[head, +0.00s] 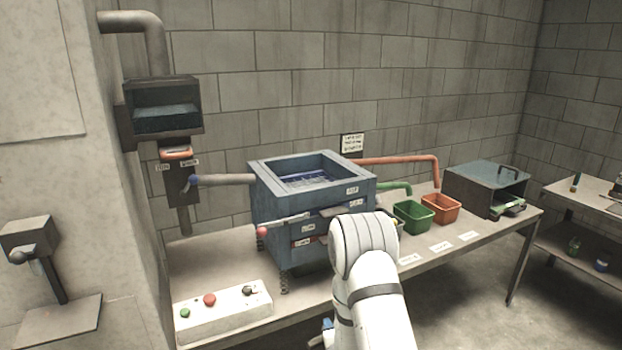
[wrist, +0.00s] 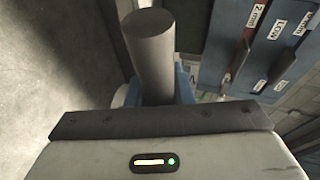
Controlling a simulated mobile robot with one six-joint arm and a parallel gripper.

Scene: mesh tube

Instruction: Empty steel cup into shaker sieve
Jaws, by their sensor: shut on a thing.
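The shaker (head: 310,225) is a blue-grey box on the bench in the head view, with a mesh sieve (head: 308,181) inside its open top. Its labelled side (wrist: 262,50) shows at the upper right of the wrist view. My gripper (wrist: 158,92), with blue fingers, is shut on a grey cylinder that appears to be the steel cup (wrist: 152,55). The cup's far end looks closed, and its contents cannot be seen. In the head view my white arm hides the cup and most of the gripper, which are in front of the bench, low and away from the sieve.
A control box (head: 222,311) with buttons sits at the bench's front left. Green (head: 413,217) and orange (head: 440,208) bins stand right of the shaker, by a grey open-fronted box (head: 487,188). Pipes join the shaker at both sides. Clear floor shows left in the wrist view.

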